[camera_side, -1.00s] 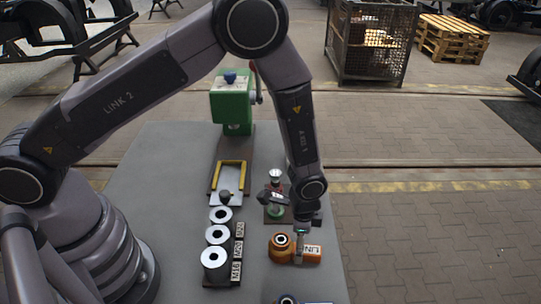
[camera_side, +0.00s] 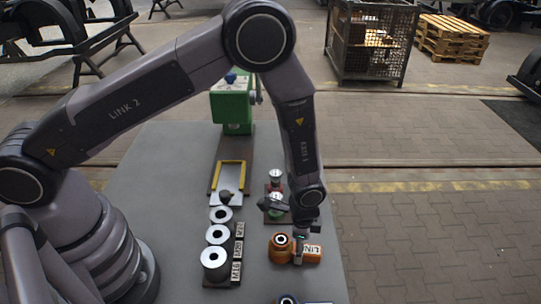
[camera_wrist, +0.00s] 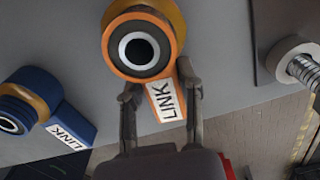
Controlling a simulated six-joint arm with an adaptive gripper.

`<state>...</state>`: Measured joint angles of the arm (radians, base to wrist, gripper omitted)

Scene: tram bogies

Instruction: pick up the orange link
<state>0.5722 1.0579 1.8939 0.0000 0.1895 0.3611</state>
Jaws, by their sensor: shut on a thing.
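The orange link (camera_side: 281,247) lies on the grey table near its right front edge. It has a round eye with a dark bore and an arm with a white "LINK" label (camera_side: 313,252). It also shows in the wrist view (camera_wrist: 165,98), eye away from me. My gripper (camera_side: 299,259) points down over the link's arm. In the wrist view its two fingers (camera_wrist: 160,92) stand on either side of the labelled arm, shut on it. The link appears to rest on the table; a gap below it cannot be made out.
A blue link (camera_wrist: 62,118) lies to the left in the wrist view. Steel rings (camera_side: 215,258) stand on a labelled rack. A green press (camera_side: 231,108), a yellow-edged fixture (camera_side: 231,164) and a plate with red and green parts (camera_side: 276,203) stand farther back.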

